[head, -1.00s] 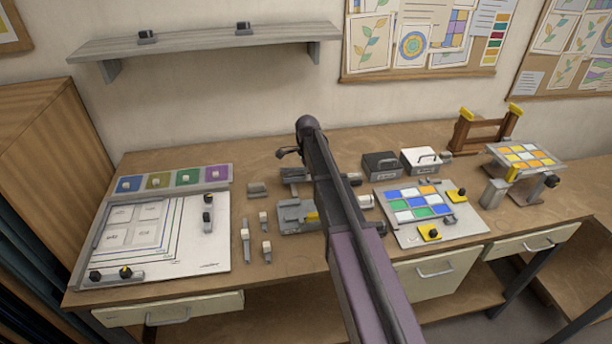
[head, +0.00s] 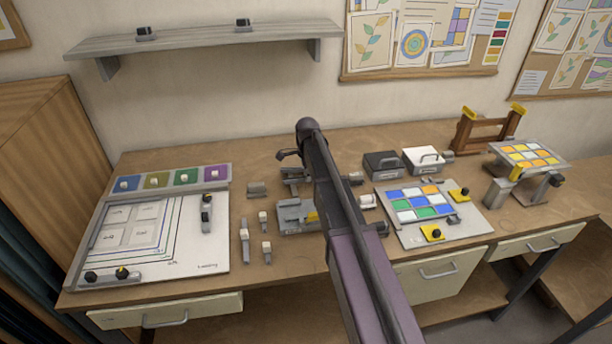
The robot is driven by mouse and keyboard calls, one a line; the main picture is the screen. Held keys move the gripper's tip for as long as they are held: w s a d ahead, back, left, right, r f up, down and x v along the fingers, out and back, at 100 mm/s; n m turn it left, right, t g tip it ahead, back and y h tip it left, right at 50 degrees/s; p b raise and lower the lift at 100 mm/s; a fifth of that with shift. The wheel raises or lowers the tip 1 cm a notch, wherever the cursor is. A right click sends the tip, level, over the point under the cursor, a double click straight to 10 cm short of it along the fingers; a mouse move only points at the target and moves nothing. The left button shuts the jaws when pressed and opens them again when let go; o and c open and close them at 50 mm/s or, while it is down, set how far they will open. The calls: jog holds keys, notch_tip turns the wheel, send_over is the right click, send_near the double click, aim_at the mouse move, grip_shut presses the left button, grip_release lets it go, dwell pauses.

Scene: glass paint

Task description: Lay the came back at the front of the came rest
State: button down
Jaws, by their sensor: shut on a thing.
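My dark arm (head: 340,210) rises from the bottom and covers the middle of the bench. My gripper is hidden behind it, so its jaws and anything in them do not show. I cannot make out a came. A brown wooden rack with yellow-topped posts (head: 487,132) stands at the back right; I cannot tell whether it is the came rest. A grey fixture with a yellow part (head: 292,217) sits just left of my arm and is partly covered by it.
A white pattern board (head: 190,248) lies at the left, with small white-knobbed pieces (head: 265,252) beside it. A board of coloured glass (head: 462,226) lies right of my arm. Black (head: 382,165) and white (head: 423,160) boxes stand behind it. A tilted glass panel (head: 528,155) is farther right.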

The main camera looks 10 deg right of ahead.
aim_at(307, 192)
jog(key=shift+f+b, duration=0.4)
jog(key=shift+f, duration=0.25)
jog(key=shift+f+b, duration=1.25)
jog(key=shift+b, duration=0.05)
dwell(2.5)
jog(key=shift+f+b, duration=0.35)
jog(key=shift+f, duration=0.1)
jog(key=c, duration=0.5)
grip_release()
jog(key=shift+r+p, duration=3.45)
jog(key=shift+r, duration=0.1)
